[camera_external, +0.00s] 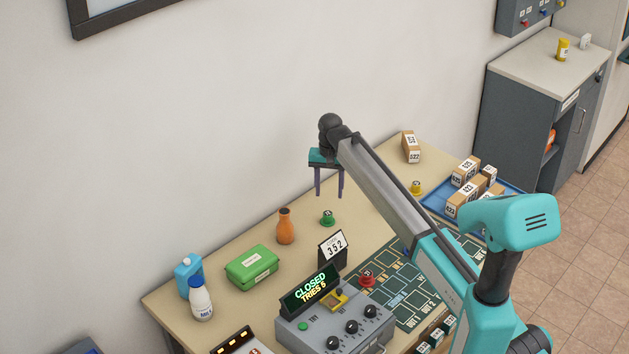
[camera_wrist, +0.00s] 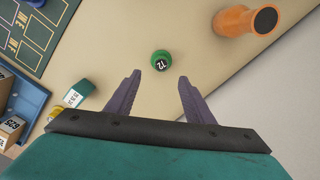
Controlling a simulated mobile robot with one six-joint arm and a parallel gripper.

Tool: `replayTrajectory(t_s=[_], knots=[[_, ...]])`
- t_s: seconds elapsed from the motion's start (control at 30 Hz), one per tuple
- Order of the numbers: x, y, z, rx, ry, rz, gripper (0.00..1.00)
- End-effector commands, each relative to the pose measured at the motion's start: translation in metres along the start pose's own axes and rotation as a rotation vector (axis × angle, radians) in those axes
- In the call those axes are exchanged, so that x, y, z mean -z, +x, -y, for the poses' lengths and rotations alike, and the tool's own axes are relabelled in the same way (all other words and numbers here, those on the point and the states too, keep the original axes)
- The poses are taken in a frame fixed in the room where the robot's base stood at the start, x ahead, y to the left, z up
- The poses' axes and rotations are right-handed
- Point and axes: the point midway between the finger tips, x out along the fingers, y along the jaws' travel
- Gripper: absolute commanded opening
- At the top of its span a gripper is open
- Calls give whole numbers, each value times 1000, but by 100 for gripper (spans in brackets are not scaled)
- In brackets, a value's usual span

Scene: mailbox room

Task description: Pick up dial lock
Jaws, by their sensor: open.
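A small green round piece (camera_wrist: 161,60) with a dark numbered face, apparently 12, stands on the table; it also shows in the external view (camera_external: 327,218). Similar yellow (camera_external: 417,188) and red (camera_external: 368,279) pieces stand elsewhere on the table. No label tells which is the dial lock. My gripper (camera_external: 328,192) is open and empty, pointing down above the table near its back edge. In the wrist view, the green piece lies just beyond my fingertips (camera_wrist: 159,75), in line with the gap between them. Nothing touches the fingers.
An orange bottle (camera_external: 285,226) stands left of the green piece. A green box (camera_external: 252,265), a number card (camera_external: 333,248) and a grey console with knobs (camera_external: 300,325) are nearer the front. A blue tray (camera_external: 432,203) of cartons is to the right. The wall is close behind.

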Motion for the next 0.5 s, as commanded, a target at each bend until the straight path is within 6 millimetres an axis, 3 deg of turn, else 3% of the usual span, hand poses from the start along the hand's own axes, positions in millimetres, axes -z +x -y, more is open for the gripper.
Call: replayTrajectory(t_s=[0.3, 0.5], knots=[[0, 41, 0, -1, 0, 1, 48], [0, 54, 0, 0, 0, 0, 48]])
